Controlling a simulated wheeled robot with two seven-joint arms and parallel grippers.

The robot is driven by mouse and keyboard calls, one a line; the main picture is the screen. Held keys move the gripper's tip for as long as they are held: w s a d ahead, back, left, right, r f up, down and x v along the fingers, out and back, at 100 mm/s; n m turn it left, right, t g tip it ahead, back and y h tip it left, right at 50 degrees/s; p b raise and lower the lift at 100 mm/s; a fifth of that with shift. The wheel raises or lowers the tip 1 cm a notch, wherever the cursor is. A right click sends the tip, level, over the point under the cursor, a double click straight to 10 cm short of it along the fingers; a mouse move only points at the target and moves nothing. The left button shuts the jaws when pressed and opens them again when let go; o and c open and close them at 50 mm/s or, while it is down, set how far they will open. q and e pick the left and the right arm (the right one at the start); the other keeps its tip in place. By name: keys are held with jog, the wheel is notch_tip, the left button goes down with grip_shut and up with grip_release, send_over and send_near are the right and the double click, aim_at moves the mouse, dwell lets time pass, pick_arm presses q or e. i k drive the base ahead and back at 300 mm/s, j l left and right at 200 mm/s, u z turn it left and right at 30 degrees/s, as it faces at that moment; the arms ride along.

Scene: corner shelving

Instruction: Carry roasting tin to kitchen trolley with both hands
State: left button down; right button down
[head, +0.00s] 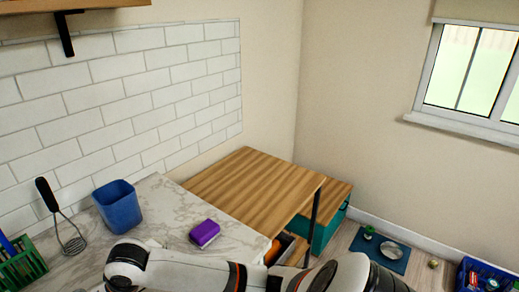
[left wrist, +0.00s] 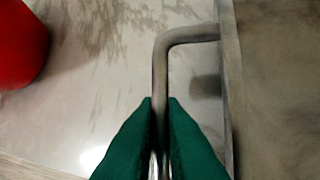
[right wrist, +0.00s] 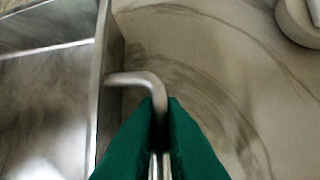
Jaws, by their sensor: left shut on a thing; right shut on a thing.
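The roasting tin (left wrist: 285,90) is a grey metal tin with bent rod handles; it also shows in the right wrist view (right wrist: 45,95). My left gripper (left wrist: 161,102) has green fingers shut on one handle (left wrist: 185,38). My right gripper (right wrist: 160,104) is shut on another handle (right wrist: 135,80). A pale marbled surface lies below the handles; I cannot tell whether the tin touches it. The head view shows neither the tin nor the gripper fingers, only my white arm links along the bottom. I cannot identify the kitchen trolley for certain.
A marble worktop (head: 165,205) holds a blue container (head: 118,207), purple sponge (head: 204,233), masher (head: 65,228) and green rack (head: 22,262). Wood-topped units (head: 250,190) stand in the corner. A blue mat (head: 383,254) and blue crate (head: 485,275) lie on the floor. A red object (left wrist: 20,45) is near the left handle.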

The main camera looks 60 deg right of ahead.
aim_at(251, 183)
jog(key=k+z, duration=0.2)
jog(key=z, duration=0.15)
jog(key=k+l+z, duration=0.1)
jog(key=z, duration=0.25)
jog(key=k+z, duration=0.1)
jog(key=z, duration=1.35)
jog(key=i+l+z, duration=0.1)
jog(key=z, duration=0.25)
jog(key=i+z, duration=0.15)
jog(key=z, duration=0.2)
jog(key=i+z, duration=0.15)
jog(key=z, duration=0.2)
jog(key=i+u, duration=0.2)
jog(key=i, duration=0.45)
jog(key=i+l+u, duration=0.2)
jog(key=i, duration=0.5)
jog(key=i+j+u, duration=0.25)
jog(key=i+u, duration=0.6)
jog(key=u, duration=0.15)
jog(key=i+u, duration=0.5)
jog(key=i+l+u, duration=0.1)
jog(key=u, duration=1.1)
